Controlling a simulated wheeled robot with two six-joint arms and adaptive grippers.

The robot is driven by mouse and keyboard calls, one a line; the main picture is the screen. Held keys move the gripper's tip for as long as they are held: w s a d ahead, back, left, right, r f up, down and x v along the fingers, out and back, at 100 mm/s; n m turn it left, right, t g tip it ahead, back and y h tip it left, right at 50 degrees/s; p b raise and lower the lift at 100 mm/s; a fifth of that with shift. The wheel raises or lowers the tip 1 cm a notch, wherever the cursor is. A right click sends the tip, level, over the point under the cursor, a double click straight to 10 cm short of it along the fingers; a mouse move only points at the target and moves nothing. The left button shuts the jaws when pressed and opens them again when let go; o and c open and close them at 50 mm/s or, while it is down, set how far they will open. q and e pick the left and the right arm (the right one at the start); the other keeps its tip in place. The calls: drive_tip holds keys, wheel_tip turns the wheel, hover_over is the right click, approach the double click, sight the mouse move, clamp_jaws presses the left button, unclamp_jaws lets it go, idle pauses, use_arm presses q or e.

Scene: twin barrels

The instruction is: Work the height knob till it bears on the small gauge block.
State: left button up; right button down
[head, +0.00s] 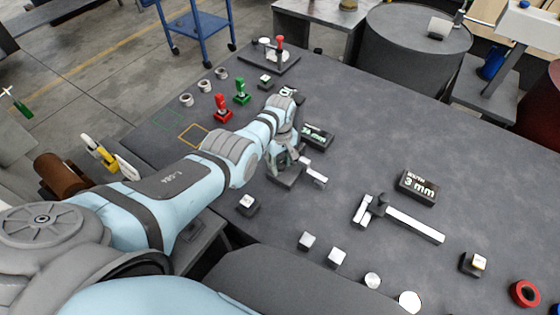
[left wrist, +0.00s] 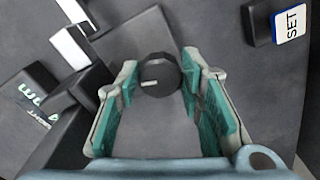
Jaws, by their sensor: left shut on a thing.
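My left gripper (head: 281,160) points down at the height gauge near the middle of the table. In the left wrist view its teal-padded fingers close on the dark round height knob (left wrist: 160,75), which has a white pointer mark. In the head view the gripper hides the knob. Beside it stand a dark block (head: 288,177) and pale metal pieces (head: 314,171), also seen in the left wrist view (left wrist: 70,47). I cannot tell which is the small gauge block or whether anything bears on it. The height display (head: 317,136) is partly hidden and its number unreadable. My right gripper is out of view.
A SET button (head: 247,204) sits close to the gauge. A width gauge (head: 400,216) with a "3 mm" display (head: 417,187) lies to the right. Pale cubes (head: 307,240) and discs (head: 373,281) line the front. Green (head: 241,93) and red (head: 222,107) pieces stand behind.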

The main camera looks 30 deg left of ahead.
use_arm(q)
drive_tip(key=shift+w+a+r+n, duration=0.1)
drive_tip(key=shift+w+n, duration=0.05)
drive_tip(key=shift+n, duration=0.95)
drive_tip(key=o, duration=1.1)
drive_tip(key=shift+c, duration=0.2)
drive_tip(key=shift+o, duration=0.6)
